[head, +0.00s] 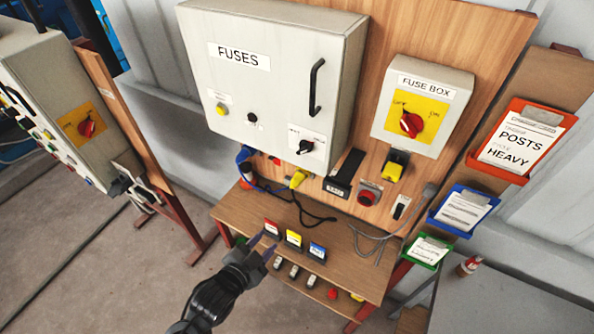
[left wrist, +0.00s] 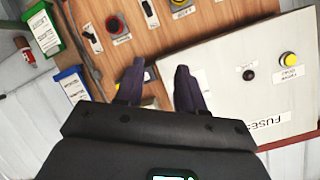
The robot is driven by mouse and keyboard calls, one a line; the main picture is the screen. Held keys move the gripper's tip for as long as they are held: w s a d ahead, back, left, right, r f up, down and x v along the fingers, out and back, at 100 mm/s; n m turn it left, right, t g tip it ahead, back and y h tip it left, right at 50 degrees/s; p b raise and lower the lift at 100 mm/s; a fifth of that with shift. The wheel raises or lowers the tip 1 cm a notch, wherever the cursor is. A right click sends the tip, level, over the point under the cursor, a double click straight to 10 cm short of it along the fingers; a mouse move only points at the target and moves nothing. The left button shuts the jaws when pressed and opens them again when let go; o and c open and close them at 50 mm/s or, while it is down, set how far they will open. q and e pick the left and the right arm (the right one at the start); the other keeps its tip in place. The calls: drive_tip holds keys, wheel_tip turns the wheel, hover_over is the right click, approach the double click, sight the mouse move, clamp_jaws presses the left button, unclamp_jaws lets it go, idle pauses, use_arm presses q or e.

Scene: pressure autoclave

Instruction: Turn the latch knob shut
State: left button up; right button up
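The white fuses cabinet (head: 270,110) hangs on the wooden board with its door lying flat to the box. A black latch knob (head: 305,147) sits on a small white plate at the door's lower right, below the black handle (head: 316,87). The lettering beside it is too small to read. My left gripper (head: 265,244) is open and empty, below the cabinet and in front of the bench, apart from the knob. In the left wrist view its two fingers (left wrist: 158,82) stand apart against the board and cabinet edge; the knob does not show there. My right gripper is not in view.
A fuse box with a red knob (head: 411,124) is mounted right of the cabinet. A red button (head: 369,194) and switches lie below. The wooden bench (head: 345,245) carries coloured blocks (head: 293,239) and loose cables. A second panel (head: 60,105) stands at left.

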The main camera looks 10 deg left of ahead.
use_arm(q)
drive_tip(key=w+d+r+m+t+h+b, duration=0.2)
drive_tip(key=w+r+b, duration=0.25)
drive_tip(key=w, duration=0.55)
drive_tip(key=t+b, duration=0.2)
drive_tip(key=b, duration=0.1)
approach(300, 153)
drive_tip(key=shift+m, duration=0.4)
drive_tip(key=p+x, duration=0.1)
drive_tip(key=x, duration=0.5)
drive_tip(key=shift+w+d, duration=0.15)
drive_tip(key=shift+w, duration=0.2)
drive_tip(key=shift+w+d+p, duration=0.25)
drive_tip(key=shift+w+p, duration=0.05)
drive_tip(key=shift+w, duration=0.3)
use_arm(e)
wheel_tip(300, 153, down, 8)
use_arm(q)
clamp_jaws()
